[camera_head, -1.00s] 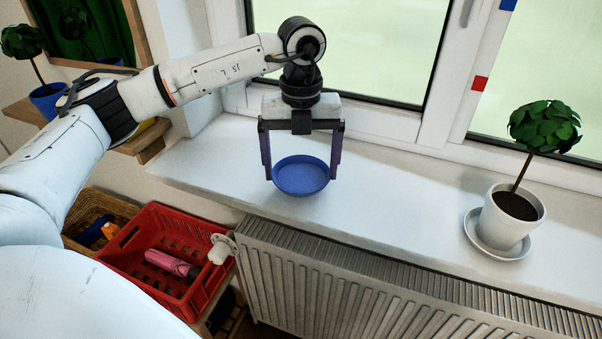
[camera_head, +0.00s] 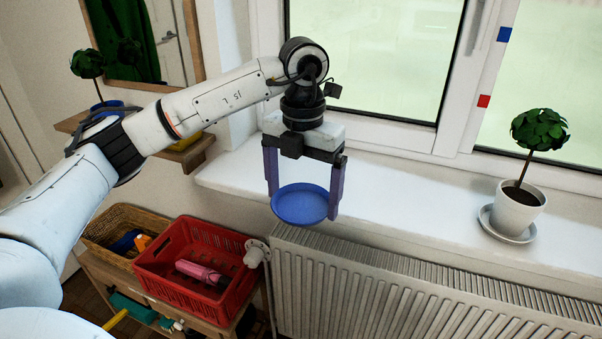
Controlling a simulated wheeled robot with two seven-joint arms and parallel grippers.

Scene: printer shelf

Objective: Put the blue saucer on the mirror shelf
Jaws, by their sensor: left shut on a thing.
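The blue saucer (camera_head: 301,206) is held between the two fingers of my left gripper (camera_head: 304,200), which is shut on it. It hangs in front of the window sill's front edge, above the radiator, and looks roughly level. The mirror shelf (camera_head: 192,158) is the wooden ledge under the wood-framed mirror (camera_head: 150,40) at the upper left. My left arm crosses in front of part of the shelf. On the shelf stand a small tree in a blue pot (camera_head: 106,107) and a yellow thing (camera_head: 186,142), partly hidden by my arm. My right gripper is not in view.
A white potted tree (camera_head: 517,207) stands on its saucer at the right of the window sill (camera_head: 400,185). The radiator (camera_head: 400,290) is below. A red crate (camera_head: 222,240) and a wicker basket (camera_head: 110,225) sit on a low stand at lower left.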

